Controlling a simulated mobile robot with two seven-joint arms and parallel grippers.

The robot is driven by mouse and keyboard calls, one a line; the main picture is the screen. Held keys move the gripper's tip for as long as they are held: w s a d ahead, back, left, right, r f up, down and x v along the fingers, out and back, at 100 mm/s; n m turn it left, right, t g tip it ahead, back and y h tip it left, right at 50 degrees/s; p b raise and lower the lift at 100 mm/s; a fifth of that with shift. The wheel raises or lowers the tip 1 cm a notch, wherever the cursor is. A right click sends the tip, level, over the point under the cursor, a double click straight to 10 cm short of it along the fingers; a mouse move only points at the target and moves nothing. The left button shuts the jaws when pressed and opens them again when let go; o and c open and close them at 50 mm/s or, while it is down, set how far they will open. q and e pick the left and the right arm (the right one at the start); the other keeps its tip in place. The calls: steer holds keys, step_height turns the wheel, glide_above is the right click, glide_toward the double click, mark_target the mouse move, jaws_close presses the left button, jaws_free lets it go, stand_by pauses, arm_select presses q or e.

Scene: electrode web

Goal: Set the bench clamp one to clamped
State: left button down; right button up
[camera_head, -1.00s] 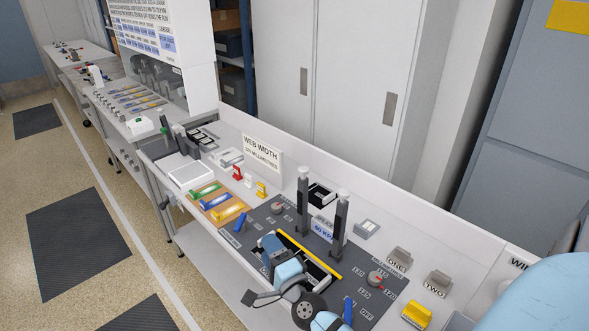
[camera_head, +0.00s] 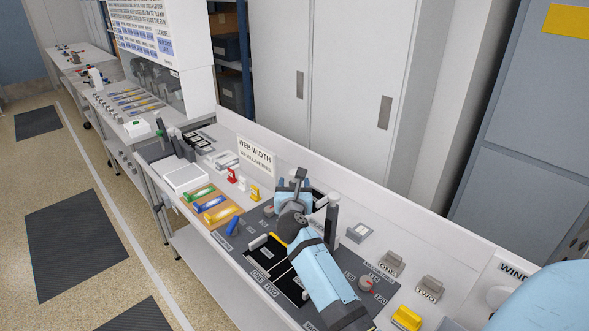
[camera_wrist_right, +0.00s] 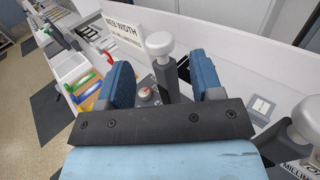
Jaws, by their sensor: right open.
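My right gripper (camera_head: 295,184) is open above the dark panel of the bench, by two upright dark posts with white caps. In the right wrist view its blue finger pads (camera_wrist_right: 164,82) stand apart. One post (camera_wrist_right: 163,62) shows in the gap between them, beyond the gripper's dark edge; I cannot tell if they touch it. The other post (camera_wrist_right: 293,128) stands outside the fingers on the right; it also shows in the head view (camera_head: 331,226). My arm and gripper hide much of the first post in the head view. No label marking clamp one is readable on the posts. My left gripper is not in view.
Grey blocks marked ONE (camera_head: 390,262) and TWO (camera_head: 429,288) sit at the right, near a yellow block (camera_head: 406,318). A tray with green, blue and yellow pieces (camera_head: 213,207) lies left of the panel. A web width sign (camera_head: 255,155) stands behind.

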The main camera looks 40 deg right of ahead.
mark_target(294, 171)
steer(key=x, duration=0.7)
steer(key=shift+w+d+p, duration=0.2)
steer(key=shift+p, duration=0.15)
jaws_close()
